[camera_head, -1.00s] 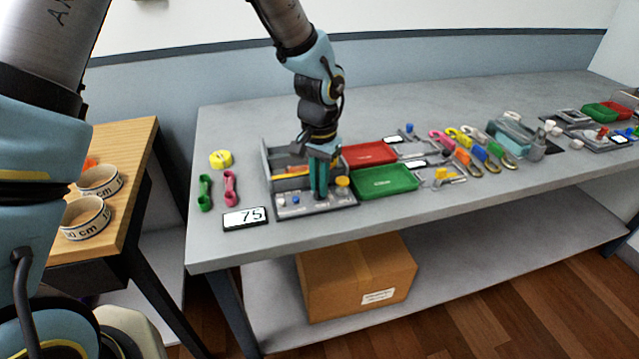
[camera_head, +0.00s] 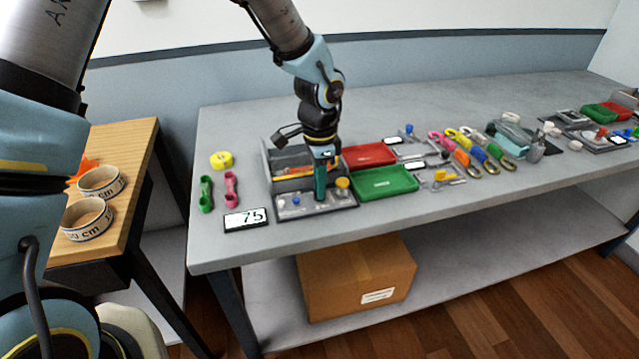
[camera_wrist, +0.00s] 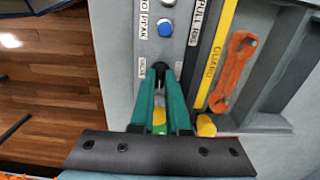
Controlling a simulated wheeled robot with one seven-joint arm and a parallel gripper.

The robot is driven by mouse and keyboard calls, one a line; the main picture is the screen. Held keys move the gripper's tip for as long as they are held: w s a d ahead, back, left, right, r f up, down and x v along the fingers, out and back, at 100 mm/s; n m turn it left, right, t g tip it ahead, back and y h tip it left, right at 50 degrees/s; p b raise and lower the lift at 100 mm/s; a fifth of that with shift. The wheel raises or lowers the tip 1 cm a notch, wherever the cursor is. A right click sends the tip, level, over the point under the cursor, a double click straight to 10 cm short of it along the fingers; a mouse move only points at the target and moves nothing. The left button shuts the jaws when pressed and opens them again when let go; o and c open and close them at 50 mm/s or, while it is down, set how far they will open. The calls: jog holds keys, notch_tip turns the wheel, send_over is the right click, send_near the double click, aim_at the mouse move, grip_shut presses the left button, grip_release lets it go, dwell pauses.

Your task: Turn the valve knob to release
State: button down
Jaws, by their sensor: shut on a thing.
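My gripper (camera_head: 320,196) points down over the grey control panel (camera_head: 325,207) at the front of the table. In the wrist view its teal fingers (camera_wrist: 160,78) are closed around a small dark knob by the "VALVE" label (camera_wrist: 142,66). Most of this knob is hidden between the fingertips. A blue button (camera_wrist: 165,28) and a silver button above it lie on the same panel strip.
A grey divided tray (camera_head: 268,160) is right behind the panel. A red tray (camera_head: 369,154) and a green tray (camera_head: 386,182) lie to the right. Pink and green links and a yellow roll (camera_head: 221,160) lie left. The table's front left is bare.

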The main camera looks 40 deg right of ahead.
jog(key=shift+d+r, duration=0.1)
jog(key=shift+d, duration=0.05)
dwell(0.3)
jog(key=c, duration=0.9)
grip_release()
notch_tip(320, 180, up, 11)
jog(key=b, duration=0.2)
